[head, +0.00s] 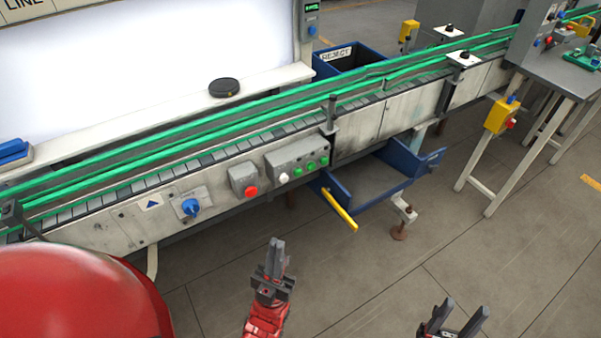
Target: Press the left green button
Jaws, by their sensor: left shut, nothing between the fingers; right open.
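A grey button box (297,160) is fixed to the front of the conveyor. On it sit a white button (284,178), then the left green button (311,167) and the right green button (324,161). My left gripper (274,244) is shut and empty, below and in front of the box, apart from it. My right gripper (455,312) is open and empty at the bottom right, far from the buttons.
A red button (251,190) and a blue knob (190,207) sit left of the box. A blue tray (376,190) with a yellow handle (341,210) juts out below right. A blue reject bin (352,58) stands behind the conveyor (120,227). The floor in front is clear.

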